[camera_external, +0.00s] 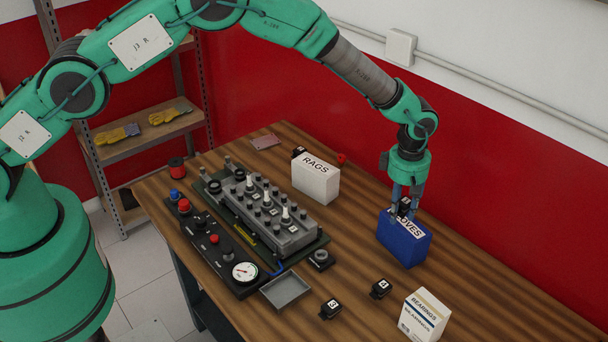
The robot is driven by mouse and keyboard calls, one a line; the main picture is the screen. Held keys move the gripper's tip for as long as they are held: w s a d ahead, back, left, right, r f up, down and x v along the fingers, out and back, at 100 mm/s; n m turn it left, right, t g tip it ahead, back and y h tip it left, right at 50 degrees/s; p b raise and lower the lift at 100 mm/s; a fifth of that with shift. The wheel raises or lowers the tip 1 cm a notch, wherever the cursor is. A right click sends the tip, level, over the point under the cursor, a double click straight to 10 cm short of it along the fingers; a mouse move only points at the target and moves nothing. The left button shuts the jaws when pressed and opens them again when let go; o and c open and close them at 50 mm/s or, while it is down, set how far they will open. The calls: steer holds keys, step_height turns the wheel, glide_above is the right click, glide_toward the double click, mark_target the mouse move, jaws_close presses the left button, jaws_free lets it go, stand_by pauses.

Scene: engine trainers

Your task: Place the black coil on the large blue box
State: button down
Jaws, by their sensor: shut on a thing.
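The large blue box (402,245), with a white label on top whose visible letters read "OVES", stands on the right part of the table. My gripper (405,203) points down directly over this box. It is shut on a small black coil (404,207), which is partly hidden between the fingers. The coil is at the top of the box, over the label; I cannot tell whether it touches the box or hangs just above it.
On the wooden table (480,290) are an engine trainer (265,215), a gauge panel (225,250), a white RAGS box (316,182), a BEARINGS box (423,315), a grey tray (286,290) and black numbered blocks (330,308) (380,288). The wall is close behind.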

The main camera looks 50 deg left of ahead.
mark_target(401, 211)
steer(key=shift+w, duration=0.1)
stand_by(0.3)
steer(key=shift+f+p, duration=0.45)
steer(key=shift+f, duration=1.3)
steer(key=shift+f, duration=0.2)
steer(key=c, duration=1.3)
jaws_free()
steer(key=shift+o, duration=0.2)
steer(key=shift+r, duration=0.25)
step_height(401, 211, up, 11)
steer(key=shift+f+b, duration=0.1)
steer(key=shift+b, duration=0.9)
steer(key=shift+s+r, duration=0.2)
steer(key=shift+r, duration=0.35)
